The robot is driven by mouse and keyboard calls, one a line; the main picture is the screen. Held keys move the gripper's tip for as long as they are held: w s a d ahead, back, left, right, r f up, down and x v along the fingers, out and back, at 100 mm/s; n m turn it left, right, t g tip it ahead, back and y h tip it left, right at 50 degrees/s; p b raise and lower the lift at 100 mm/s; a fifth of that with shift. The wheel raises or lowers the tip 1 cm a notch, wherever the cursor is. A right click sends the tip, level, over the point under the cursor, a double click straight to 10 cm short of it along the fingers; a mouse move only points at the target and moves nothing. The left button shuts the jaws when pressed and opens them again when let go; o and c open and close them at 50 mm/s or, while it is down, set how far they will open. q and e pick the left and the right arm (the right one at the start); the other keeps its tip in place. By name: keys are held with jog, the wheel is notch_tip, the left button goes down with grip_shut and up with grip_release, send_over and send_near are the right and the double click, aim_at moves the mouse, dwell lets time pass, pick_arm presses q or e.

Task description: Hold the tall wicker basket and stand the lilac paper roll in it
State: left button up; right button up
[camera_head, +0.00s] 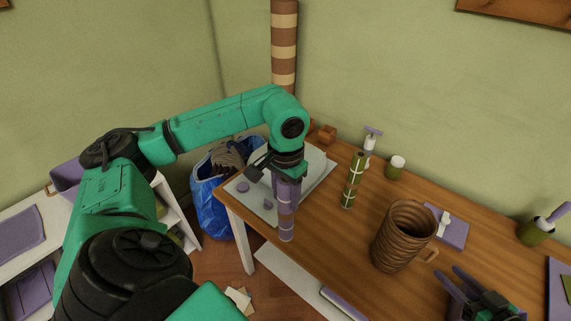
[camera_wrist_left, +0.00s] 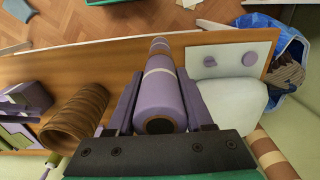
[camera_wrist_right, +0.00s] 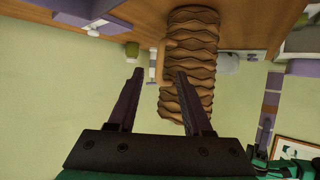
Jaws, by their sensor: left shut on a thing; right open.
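The tall brown wicker basket (camera_head: 391,246) stands upright on the table with its mouth up and its handle on the right. In the right wrist view the basket (camera_wrist_right: 190,62) is just beyond the fingertips, with its handle (camera_wrist_right: 158,62) in front of the gap between them. The lilac paper roll (camera_head: 286,222), with pale bands, hangs upright in my left gripper (camera_head: 287,176), left of the basket and near the table's front edge. The roll (camera_wrist_left: 160,95) lies between both fingers in the left wrist view. My right gripper (camera_head: 460,283) is open and empty, right of the basket.
An olive roll (camera_head: 353,182) with pale ribbon stands between the lilac roll and the basket. A lilac box (camera_head: 455,232) lies behind the basket's handle. A green jar (camera_head: 395,168) and a pump bottle (camera_head: 369,147) stand at the back. A blue bag (camera_head: 211,210) is on the floor.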

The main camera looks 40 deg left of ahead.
aim_at(432, 258)
jog(key=b+x, duration=0.2)
jog(key=x, duration=0.5)
jog(key=shift+f+b, duration=0.15)
jog(key=shift+b, duration=0.2)
pick_arm(q)
jog(key=f, duration=0.2)
jog(key=w+a+f, duration=0.1)
jog(key=f, duration=0.1)
pick_arm(e)
jog(key=shift+a, duration=0.1)
pick_arm(q)
jog(key=shift+s+d+r, duration=0.15)
jog(key=shift+s+d, duration=0.05)
pick_arm(e)
jog(key=shift+s+r, duration=0.1)
jog(key=shift+r, duration=0.1)
pick_arm(q)
jog(key=shift+w+a, duration=0.15)
pick_arm(e)
grip_shut()
